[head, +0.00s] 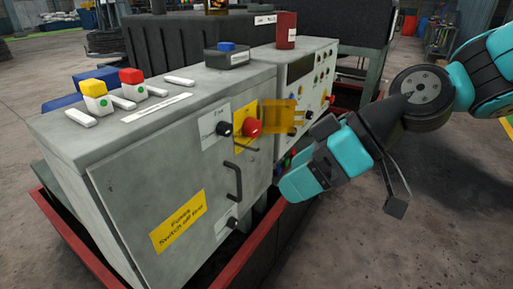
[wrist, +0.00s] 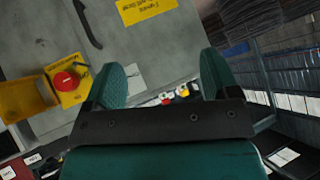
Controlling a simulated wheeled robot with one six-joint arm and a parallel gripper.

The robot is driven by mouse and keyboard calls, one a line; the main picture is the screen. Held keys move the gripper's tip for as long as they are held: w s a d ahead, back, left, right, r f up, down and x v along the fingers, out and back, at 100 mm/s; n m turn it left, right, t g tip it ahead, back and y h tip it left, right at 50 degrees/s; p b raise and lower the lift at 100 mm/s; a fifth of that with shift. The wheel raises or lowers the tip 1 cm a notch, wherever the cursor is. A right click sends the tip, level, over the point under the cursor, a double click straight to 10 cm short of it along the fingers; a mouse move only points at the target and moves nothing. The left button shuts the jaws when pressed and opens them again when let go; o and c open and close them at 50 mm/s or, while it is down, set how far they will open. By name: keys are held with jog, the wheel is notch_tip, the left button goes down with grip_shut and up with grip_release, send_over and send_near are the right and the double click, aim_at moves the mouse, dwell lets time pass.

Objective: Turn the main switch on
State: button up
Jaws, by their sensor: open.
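A red knob (head: 251,128) sits on a yellow plate on the front of the grey cabinet (head: 140,180). It also shows at the left of the wrist view (wrist: 66,81); I cannot tell for sure that it is the main switch. A black knob (head: 224,129) on a white label is just left of it. An orange-yellow flap (head: 280,117) stands out beside the red knob, and shows in the wrist view (wrist: 20,99). My gripper (head: 347,196) is open and empty, right of and below the knobs, apart from the cabinet. Its fingers (wrist: 166,82) show nothing held between them.
A black door handle (head: 234,181) and a lower black knob (head: 232,222) project from the cabinet front. A second panel with knobs (head: 303,85) stands behind at the right. A red rail (head: 262,240) runs along the base. The floor at the right front is clear.

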jog(key=w+d+f+n+t+y+b, duration=0.15)
jog(key=w+f+t+y+b, duration=0.35)
jog(key=w, duration=0.5)
jog(key=m+t+h+b, duration=0.1)
jog(key=t+b, duration=0.2)
jog(key=t, duration=0.2)
send_near(256, 129)
jog(key=p+x, duration=0.4)
jog(key=x, duration=0.4)
jog(key=shift+w+a+r, duration=0.15)
jog(key=shift+w, duration=0.1)
jog(key=shift+p+x, duration=0.4)
jog(key=shift+x, duration=0.4)
jog(key=shift+c, duration=0.5)
jog(key=c, duration=0.8)
jog(key=shift+m, duration=0.25)
